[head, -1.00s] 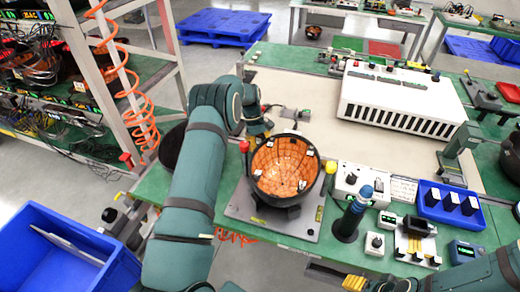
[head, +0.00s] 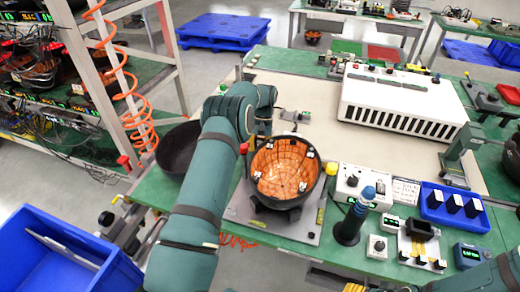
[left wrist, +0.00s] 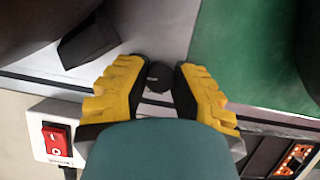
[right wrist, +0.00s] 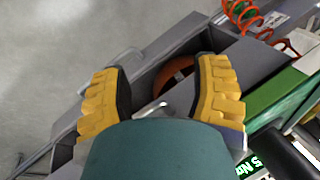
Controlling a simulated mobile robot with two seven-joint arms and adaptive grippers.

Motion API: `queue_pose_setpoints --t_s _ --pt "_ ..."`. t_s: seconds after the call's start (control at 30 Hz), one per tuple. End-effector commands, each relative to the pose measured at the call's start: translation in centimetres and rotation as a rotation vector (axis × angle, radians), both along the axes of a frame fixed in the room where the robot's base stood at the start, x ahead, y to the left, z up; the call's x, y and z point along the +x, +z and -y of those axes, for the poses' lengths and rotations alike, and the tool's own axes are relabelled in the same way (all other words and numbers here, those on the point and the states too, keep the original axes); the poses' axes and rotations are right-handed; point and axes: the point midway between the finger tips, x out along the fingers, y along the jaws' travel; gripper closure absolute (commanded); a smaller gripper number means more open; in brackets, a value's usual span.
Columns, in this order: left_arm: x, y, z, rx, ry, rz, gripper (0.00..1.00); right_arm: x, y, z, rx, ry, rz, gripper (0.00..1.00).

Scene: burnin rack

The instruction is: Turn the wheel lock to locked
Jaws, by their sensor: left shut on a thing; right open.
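In the left wrist view my left gripper (left wrist: 158,88) is shut on a small dark knob (left wrist: 158,73), with a yellow-padded finger on each side. I take this knob to be part of the wheel lock, but its markings and setting do not show. In the head view my left arm hides the fingertips, beside the black bowl with orange lining (head: 286,168). My right gripper (right wrist: 160,85) is open and empty in the right wrist view. Its yellow fingers (head: 353,288) show at the bottom edge of the head view.
A red rocker switch (left wrist: 56,139) sits close to the left gripper's fingers. The bowl stands on a grey plate (head: 240,210) with a red knob (head: 244,148) beside it. A blue-topped post (head: 350,220) and white control box (head: 347,185) stand to the right. A blue bin (head: 120,270) is at lower left.

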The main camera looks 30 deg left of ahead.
Motion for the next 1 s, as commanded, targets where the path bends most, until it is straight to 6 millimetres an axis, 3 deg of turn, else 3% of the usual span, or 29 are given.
queue_pose_setpoints --t_s 0.67,0.7,0.77,1.0 --pt "-0.35 -0.47 0.25 -0.007 -0.057 -0.015 1.0 -0.03 -0.08 0.0 0.0 0.0 -0.001 0.39" --pt "-0.35 -0.47 0.24 -0.007 -0.057 -0.015 0.59 -0.02 -0.09 0.0 0.0 0.0 -0.001 0.39" --pt "-0.3 -0.43 0.23 -0.006 -0.057 -0.013 0.41 -0.02 -0.08 0.0 0.0 0.0 -0.001 0.39" --pt "-0.11 -0.19 0.27 -0.006 -0.056 -0.006 0.41 -0.02 -0.07 -0.01 0.0 0.0 -0.001 0.39"
